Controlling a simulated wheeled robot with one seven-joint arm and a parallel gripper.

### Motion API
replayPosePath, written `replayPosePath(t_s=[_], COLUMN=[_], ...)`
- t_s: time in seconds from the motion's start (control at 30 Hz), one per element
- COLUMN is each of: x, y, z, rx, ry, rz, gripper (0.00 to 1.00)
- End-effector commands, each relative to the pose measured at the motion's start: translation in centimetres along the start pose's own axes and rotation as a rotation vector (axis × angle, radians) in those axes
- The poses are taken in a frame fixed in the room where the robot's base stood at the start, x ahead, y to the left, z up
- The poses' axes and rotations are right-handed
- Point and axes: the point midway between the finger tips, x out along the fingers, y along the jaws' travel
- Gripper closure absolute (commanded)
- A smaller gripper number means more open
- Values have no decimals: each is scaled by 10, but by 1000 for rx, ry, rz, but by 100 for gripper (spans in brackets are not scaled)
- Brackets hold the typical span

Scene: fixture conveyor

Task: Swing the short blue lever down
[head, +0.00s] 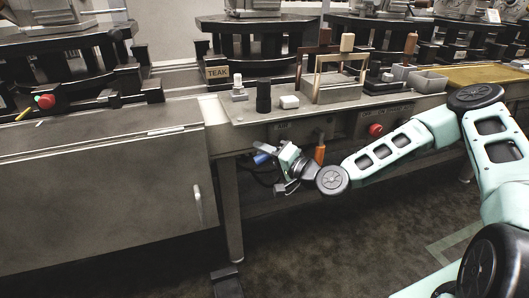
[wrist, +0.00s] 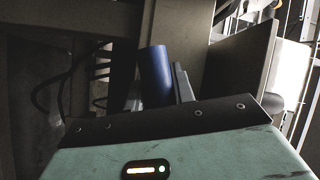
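The short blue lever (head: 262,158) sticks out at the front of the workbench, below its control panel. In the wrist view the blue lever (wrist: 155,75) stands up just beyond the edge of my gripper's body. My gripper (head: 268,166) is at the lever, with its fingers apart; one grey finger shows just above the blue handle and a darker part shows lower down. In the wrist view a thin grey finger is close to the right side of the lever. I cannot tell whether they touch. The lever's base is hidden.
An orange-handled lever (head: 320,150) hangs just right of my gripper. A red button (head: 375,130) is on the panel further right. A grey cabinet (head: 105,185) with a pale handle stands at the left. A bench leg (head: 231,205) is below left. Dark cables hang behind the lever.

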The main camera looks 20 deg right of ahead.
Motion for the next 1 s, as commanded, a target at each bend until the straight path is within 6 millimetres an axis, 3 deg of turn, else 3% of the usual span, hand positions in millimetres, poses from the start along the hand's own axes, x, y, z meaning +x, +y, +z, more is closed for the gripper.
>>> replayPosePath(t_s=[0.03, 0.07, 0.47, 1.0], x=[0, 0, -1, -9], y=[0, 0, 1, 26], z=[0, 0, 0, -4], rx=[0, 0, -50, -428], ry=[0, 0, -14, -101], rz=[0, 0, 26, 228], gripper=[92, 100, 100, 100])
